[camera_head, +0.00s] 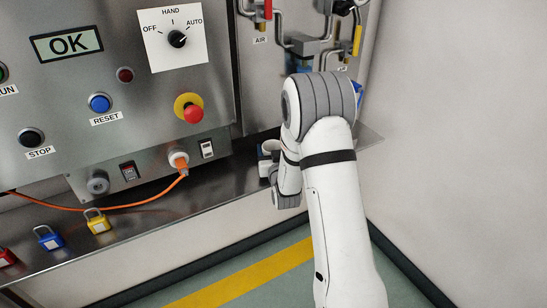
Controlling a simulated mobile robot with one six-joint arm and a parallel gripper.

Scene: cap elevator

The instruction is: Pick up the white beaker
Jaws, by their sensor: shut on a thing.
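My arm (335,200) rises from the bottom right and bends over toward the metal shelf. Its wrist (287,195) hangs at the shelf's front edge. My gripper is hidden behind the arm, so its jaws cannot be seen. No other white beaker shows.
The metal shelf (150,226) runs below a control panel (110,60). Blue (49,240), yellow (98,224) and red (7,257) padlocks are at its left. An orange cable (130,206) lies along it. A wall (455,130) stands at right.

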